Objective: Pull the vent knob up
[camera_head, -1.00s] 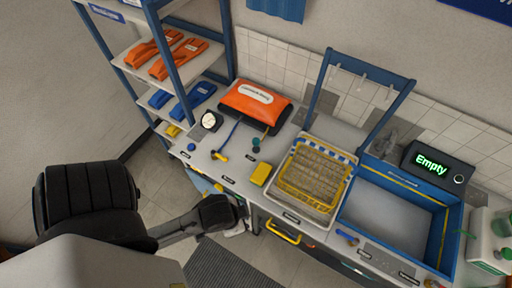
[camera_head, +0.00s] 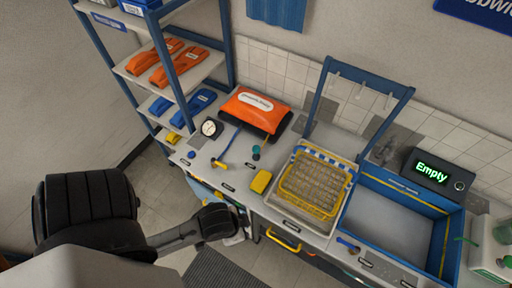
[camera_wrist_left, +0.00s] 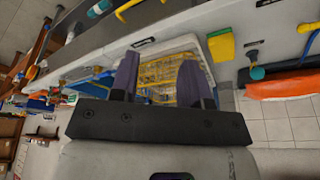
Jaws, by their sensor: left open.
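A small teal knob (camera_head: 256,152) stands on the bench in front of the orange bag; I cannot tell for sure that it is the vent knob. A teal knob on a stem also shows at the right of the left wrist view (camera_wrist_left: 257,73). My left gripper (camera_wrist_left: 160,82) is open and empty, its two purple-grey fingers apart with the yellow basket seen beyond them. In the head view my left wrist (camera_head: 217,221) is low at the bench's front edge, apart from the teal knob. The fingers are hard to make out there. My right gripper is out of view.
Near the teal knob are a yellow sponge (camera_head: 261,181), an orange bag (camera_head: 254,110), a round gauge (camera_head: 210,128) and a yellow-ended blue tool (camera_head: 219,164). A yellow basket (camera_head: 313,183), blue-rimmed sink (camera_head: 395,222) and "Empty" display (camera_head: 432,168) lie to the right. Shelves stand left.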

